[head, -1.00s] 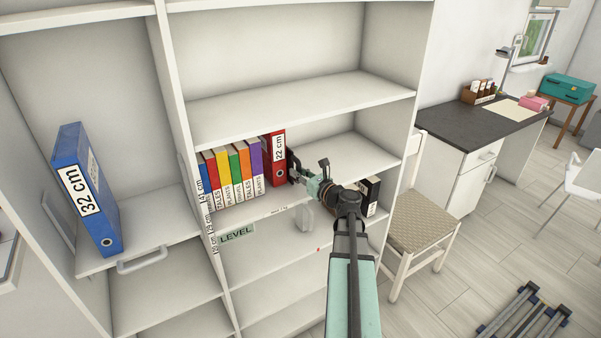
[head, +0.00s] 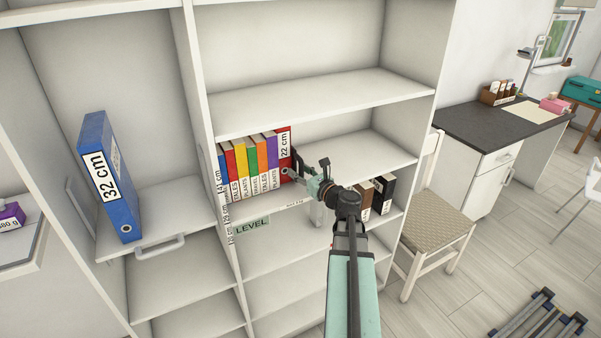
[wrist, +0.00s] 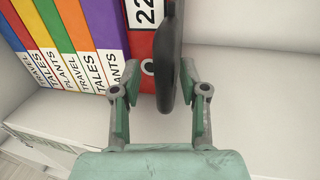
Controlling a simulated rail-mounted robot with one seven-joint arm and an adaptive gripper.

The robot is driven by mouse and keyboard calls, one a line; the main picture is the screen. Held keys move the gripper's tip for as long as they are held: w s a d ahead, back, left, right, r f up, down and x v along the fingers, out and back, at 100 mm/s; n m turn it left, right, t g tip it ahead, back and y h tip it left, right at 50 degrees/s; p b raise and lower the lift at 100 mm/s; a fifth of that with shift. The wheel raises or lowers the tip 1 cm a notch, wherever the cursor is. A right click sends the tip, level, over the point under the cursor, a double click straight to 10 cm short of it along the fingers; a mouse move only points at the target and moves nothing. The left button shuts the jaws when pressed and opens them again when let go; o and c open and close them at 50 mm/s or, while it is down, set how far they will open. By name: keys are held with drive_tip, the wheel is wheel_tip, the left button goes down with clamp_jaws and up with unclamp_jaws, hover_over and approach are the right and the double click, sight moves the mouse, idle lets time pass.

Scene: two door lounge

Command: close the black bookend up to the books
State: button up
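The books stand upright in a row on the middle shelf, several coloured ones (head: 250,168) with a red 22 cm binder (head: 284,152) at their right end. The black bookend (wrist: 172,60) stands right beside the red binder in the wrist view. It overlaps the binder's edge, so I cannot tell whether they touch. My gripper (wrist: 160,100) is open, with one finger on each side of the bookend; a gap shows between the left finger and the bookend. In the head view my gripper (head: 305,172) reaches in from the right and partly hides the bookend.
Brown and black binders (head: 375,194) stand on the shelf to the right, behind my arm. A blue 32 cm binder (head: 108,180) stands in the left bay. A level label (head: 251,226) is on the shelf front. A chair (head: 432,215) stands right of the bookcase.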

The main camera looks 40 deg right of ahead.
drive_tip(key=s, duration=1.2)
idle(0.5)
